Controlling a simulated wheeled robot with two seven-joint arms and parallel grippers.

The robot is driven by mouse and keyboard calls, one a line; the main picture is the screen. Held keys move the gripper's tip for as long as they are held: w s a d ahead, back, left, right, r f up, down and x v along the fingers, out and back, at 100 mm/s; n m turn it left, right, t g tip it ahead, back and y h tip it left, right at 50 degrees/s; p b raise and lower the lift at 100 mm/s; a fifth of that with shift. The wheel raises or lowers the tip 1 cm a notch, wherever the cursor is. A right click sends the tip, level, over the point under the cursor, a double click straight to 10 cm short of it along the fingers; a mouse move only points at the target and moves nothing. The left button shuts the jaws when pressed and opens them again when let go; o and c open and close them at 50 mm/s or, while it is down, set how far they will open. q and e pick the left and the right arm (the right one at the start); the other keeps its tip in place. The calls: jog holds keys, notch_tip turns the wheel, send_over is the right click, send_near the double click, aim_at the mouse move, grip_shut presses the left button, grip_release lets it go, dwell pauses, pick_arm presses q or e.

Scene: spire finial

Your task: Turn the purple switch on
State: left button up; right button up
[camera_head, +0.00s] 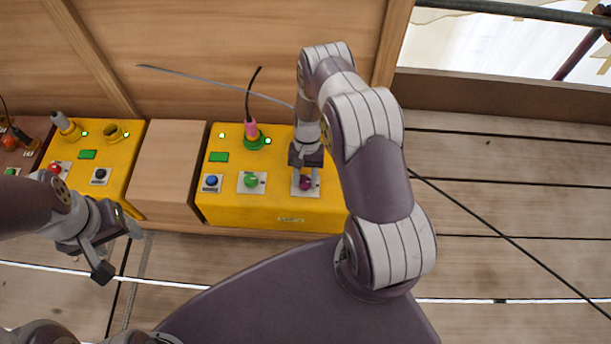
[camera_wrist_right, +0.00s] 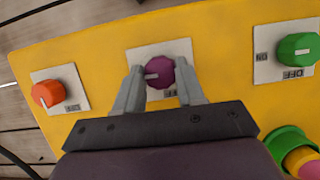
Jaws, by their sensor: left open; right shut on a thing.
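The purple switch (camera_head: 305,185) is a round knob on a white plate on the yellow box (camera_head: 270,207). In the right wrist view the purple switch (camera_wrist_right: 165,70) shows a pale pointer line toward the picture's left; the label by it is mostly hidden. My right gripper (camera_head: 306,178) is shut on the purple switch, with one finger on each side of it in the right wrist view (camera_wrist_right: 160,84). My left gripper (camera_head: 118,249) is open and empty, low at the left, away from the yellow box.
An orange knob (camera_wrist_right: 47,93) shows in the right wrist view. A pink plug with a black cable (camera_head: 251,129) stands behind. Another yellow box (camera_head: 117,178) is at left.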

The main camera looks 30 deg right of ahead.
jog(key=o, duration=1)
jog(key=shift+o, duration=0.2)
jog(key=p+v, duration=0.3)
jog(key=v, duration=0.9)
jog(key=shift+r+p, duration=0.35)
jog(key=shift+r, duration=0.05)
jog(key=shift+d, duration=0.1)
